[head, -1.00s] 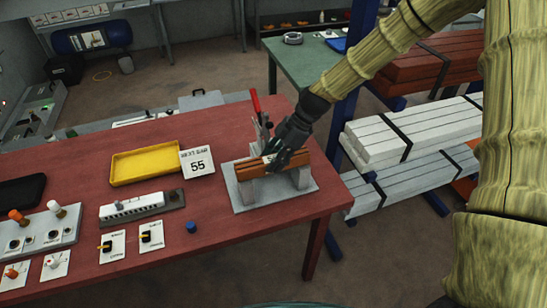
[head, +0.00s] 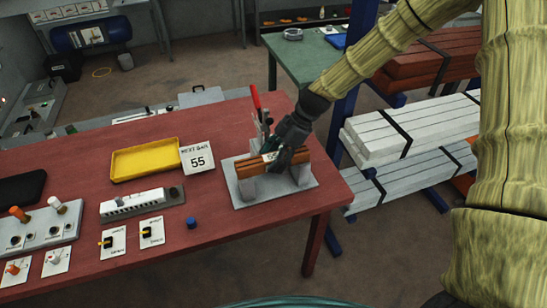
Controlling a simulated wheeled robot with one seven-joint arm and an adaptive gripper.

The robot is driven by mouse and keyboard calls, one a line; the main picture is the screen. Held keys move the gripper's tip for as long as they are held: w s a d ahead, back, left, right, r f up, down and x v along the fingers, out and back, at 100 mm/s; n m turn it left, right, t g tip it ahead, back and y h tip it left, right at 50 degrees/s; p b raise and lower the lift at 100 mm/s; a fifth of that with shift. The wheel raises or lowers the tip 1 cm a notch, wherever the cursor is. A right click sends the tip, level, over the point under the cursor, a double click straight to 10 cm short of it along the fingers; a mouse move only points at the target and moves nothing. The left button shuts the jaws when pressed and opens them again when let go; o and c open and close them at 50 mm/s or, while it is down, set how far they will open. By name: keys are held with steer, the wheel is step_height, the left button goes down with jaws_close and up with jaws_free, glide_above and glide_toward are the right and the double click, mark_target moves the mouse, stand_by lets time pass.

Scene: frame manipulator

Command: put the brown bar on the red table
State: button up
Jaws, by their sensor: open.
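The brown bar (head: 251,167) lies across the two grey blocks of a grey fixture (head: 243,201) on the right part of the red table (head: 150,240). A white label shows near its middle. My gripper (head: 274,157) is at the bar, over its middle and right part, with its fingers pointing down to it. The jaws are open; whether a finger touches the bar I cannot tell. My gripper hides part of the bar.
A red-handled clamp (head: 257,103) rises behind the bar, close to my gripper. A yellow tray (head: 145,160) and a sign reading 55 (head: 198,161) stand left of the fixture. A rack with white bars (head: 410,130) stands at the right.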

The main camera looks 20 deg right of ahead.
steer(key=shift+b+v, duration=2.15)
steer(key=shift+v, duration=4)
steer(key=shift+a, duration=0.1)
